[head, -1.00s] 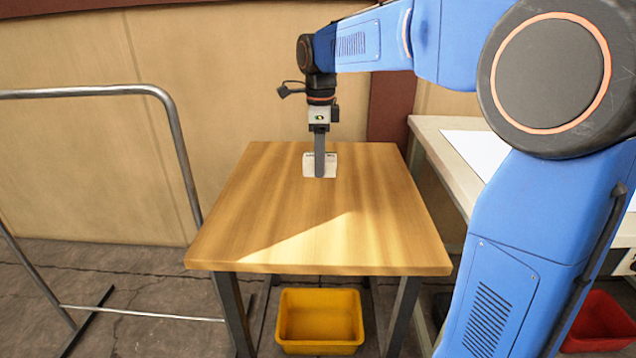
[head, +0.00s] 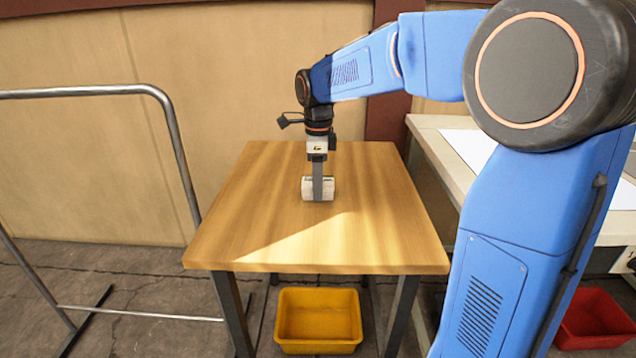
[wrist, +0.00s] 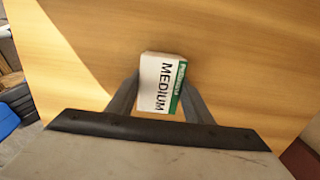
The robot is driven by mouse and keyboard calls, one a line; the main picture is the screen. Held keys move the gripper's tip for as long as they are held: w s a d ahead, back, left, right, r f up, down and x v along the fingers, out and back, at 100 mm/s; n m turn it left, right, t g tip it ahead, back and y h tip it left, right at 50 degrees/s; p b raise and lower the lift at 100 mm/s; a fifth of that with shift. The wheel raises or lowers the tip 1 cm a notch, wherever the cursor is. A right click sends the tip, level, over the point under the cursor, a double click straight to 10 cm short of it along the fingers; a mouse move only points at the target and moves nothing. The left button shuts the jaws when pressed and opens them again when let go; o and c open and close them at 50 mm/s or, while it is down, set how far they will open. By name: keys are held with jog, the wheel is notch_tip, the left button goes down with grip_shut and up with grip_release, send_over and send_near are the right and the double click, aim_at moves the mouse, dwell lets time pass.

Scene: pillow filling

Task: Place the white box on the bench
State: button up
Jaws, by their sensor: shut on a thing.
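The white box (wrist: 160,85) is small, with a green band and the word "MEDIUM" on its face in the wrist view. In the head view the white box (head: 307,188) shows at the middle of the wooden bench (head: 370,230). My gripper (head: 318,192) points down with its fingers on either side of the box, shut on it. In the wrist view the fingers of my gripper (wrist: 158,97) flank the box. The finger hides part of the box in the head view. I cannot tell whether the box touches the bench top.
A yellow bin (head: 318,318) stands on the floor under the bench. A metal rail (head: 178,150) stands at left. A pale table (head: 432,150) is at right, with a red bin (head: 592,318) low at the right. The bench top around the box is clear.

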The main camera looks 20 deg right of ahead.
jog(key=o, duration=1.1)
notch_tip(320, 180, up, 12)
jog(key=shift+r, duration=0.1)
